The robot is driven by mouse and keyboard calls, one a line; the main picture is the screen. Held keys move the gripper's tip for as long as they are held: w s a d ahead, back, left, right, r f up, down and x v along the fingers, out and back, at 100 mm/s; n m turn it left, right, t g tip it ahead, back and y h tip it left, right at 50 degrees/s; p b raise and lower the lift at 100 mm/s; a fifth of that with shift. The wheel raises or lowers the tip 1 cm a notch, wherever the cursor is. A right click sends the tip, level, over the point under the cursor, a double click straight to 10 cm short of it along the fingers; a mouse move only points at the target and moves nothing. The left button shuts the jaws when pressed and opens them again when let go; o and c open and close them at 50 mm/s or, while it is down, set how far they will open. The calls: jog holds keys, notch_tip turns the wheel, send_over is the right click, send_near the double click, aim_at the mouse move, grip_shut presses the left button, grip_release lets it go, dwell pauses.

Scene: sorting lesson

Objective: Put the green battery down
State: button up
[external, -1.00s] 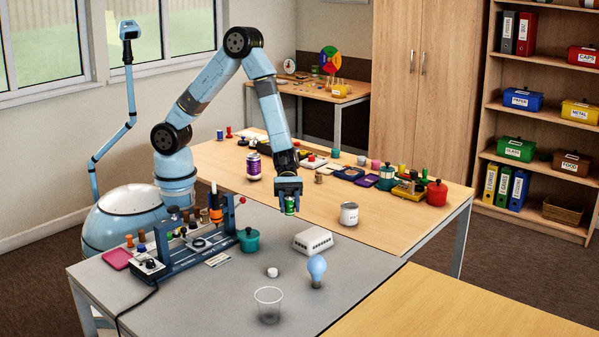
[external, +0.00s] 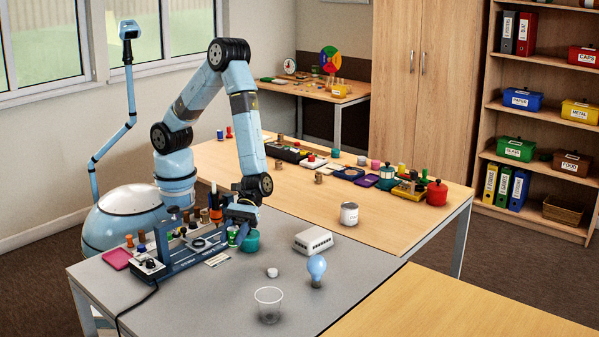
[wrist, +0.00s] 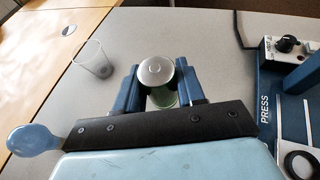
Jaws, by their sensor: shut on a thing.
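The green battery (external: 232,236) is upright in my gripper (external: 240,215), low over the grey table beside the blue press stand (external: 180,257). In the wrist view, the battery's silver end (wrist: 156,70) shows between the two blue fingers of my gripper (wrist: 158,84), with its green side below. My gripper is shut on it. I cannot tell whether the battery's base touches the table.
A teal pot (external: 252,243) stands right beside my gripper, partly covered. A white ribbed box (external: 313,240), a light bulb (external: 317,268), a clear cup (external: 268,303) and a white cap (external: 272,272) stand to the right. Grey table (external: 220,295) is bare in front.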

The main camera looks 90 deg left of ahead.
jog(key=w+d+f, duration=0.3)
jog(key=d, duration=0.1)
send_over(255, 291)
notch_tip(255, 291, down, 5)
jog(key=shift+s+r, duration=0.1)
jog(key=shift+d+f, duration=0.1)
jog(key=shift+f, duration=1.55)
jog(key=o, duration=1.1)
jog(key=shift+f, duration=0.1)
